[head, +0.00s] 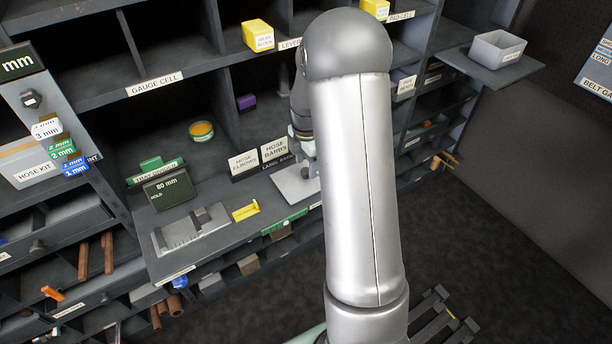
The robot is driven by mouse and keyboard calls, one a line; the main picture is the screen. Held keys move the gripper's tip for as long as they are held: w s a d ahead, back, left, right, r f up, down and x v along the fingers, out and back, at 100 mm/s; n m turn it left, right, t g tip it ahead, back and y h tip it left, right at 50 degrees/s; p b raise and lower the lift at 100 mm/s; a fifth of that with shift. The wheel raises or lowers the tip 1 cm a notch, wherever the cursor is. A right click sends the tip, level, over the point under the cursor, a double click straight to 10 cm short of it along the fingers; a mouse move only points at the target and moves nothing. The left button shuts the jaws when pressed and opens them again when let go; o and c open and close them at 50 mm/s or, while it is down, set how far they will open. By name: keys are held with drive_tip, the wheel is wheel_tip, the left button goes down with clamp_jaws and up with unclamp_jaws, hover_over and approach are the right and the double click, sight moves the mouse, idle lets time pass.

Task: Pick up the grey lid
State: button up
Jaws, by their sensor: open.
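A flat light-grey plate (290,187), which looks like the grey lid, lies on the pull-out shelf (232,238) just right of the label rack. My gripper (309,168) is over the right part of this plate, open, with nothing seen between its fingers. My large arm link hides part of the gripper and the plate's right side. I cannot tell whether the fingertips touch the plate.
The label rack with HOSE ELBOWS and HOSE BARBS cards (259,157) stands close left of the gripper. A yellow piece (245,211), a grey slotted fixture (190,231) and an 80 mm display (169,190) sit further left. A grey open bin (497,49) stands at upper right.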

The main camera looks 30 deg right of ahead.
drive_tip(key=shift+f, duration=1)
clamp_jaws()
drive_tip(key=shift+r, duration=0.1)
